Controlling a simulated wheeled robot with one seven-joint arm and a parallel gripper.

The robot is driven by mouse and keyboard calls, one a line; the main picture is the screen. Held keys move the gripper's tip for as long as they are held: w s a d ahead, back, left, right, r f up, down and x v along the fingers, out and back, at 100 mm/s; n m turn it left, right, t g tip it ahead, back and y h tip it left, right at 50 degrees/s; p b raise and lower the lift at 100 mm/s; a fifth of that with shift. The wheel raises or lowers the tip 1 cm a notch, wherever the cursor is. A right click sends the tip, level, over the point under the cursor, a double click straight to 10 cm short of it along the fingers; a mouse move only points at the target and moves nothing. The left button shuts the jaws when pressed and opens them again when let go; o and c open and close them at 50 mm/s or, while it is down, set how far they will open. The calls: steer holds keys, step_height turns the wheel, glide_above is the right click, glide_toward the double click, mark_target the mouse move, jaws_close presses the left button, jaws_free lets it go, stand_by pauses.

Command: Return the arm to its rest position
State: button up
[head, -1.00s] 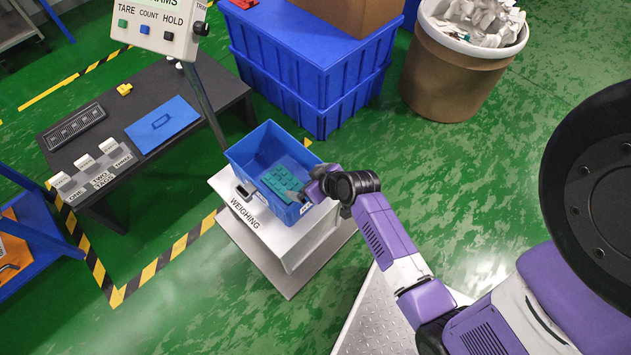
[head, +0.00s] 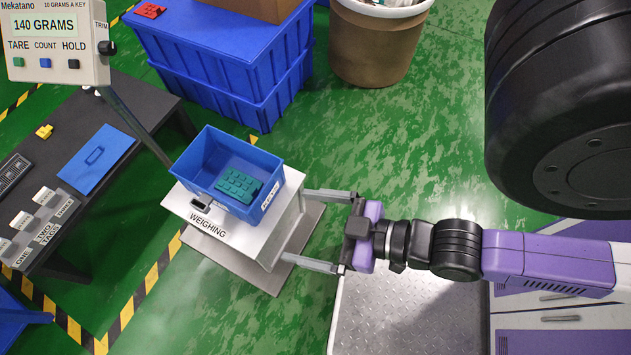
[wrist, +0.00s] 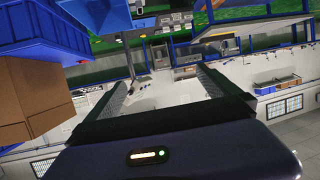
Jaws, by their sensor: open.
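My gripper (head: 318,229) is open and empty in the head view, its two long fingers spread wide and pointing left. It is to the right of the blue bin (head: 210,163) on the weighing scale (head: 184,202), with the fingertips near the scale's right side; whether they touch it I cannot tell. In the wrist view the spread fingers (wrist: 165,92) show with nothing between them. The bin holds teal key-like pieces (head: 240,183). The scale's display (head: 43,24) reads 140 GRAMS.
A dark table (head: 150,100) at left carries a blue lid (head: 97,158), a yellow piece (head: 44,131) and numbered tag holders (head: 48,222). Blue crates (head: 222,62) and a brown drum (head: 378,45) stand behind. A metal plate (head: 410,315) lies below my arm. Green floor is open behind the arm.

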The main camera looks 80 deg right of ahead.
steer(key=shift+n+t+y, duration=0.4)
steer(key=shift+t+y, duration=0.1)
steer(key=shift+y, duration=0.1)
steer(key=r, duration=0.1)
steer(key=s+r, duration=0.1)
steer(key=r, duration=0.1)
steer(key=a+r, duration=0.1)
steer(key=r, duration=0.1)
steer(key=shift+s+r, duration=0.15)
steer(key=shift+s, duration=0.15)
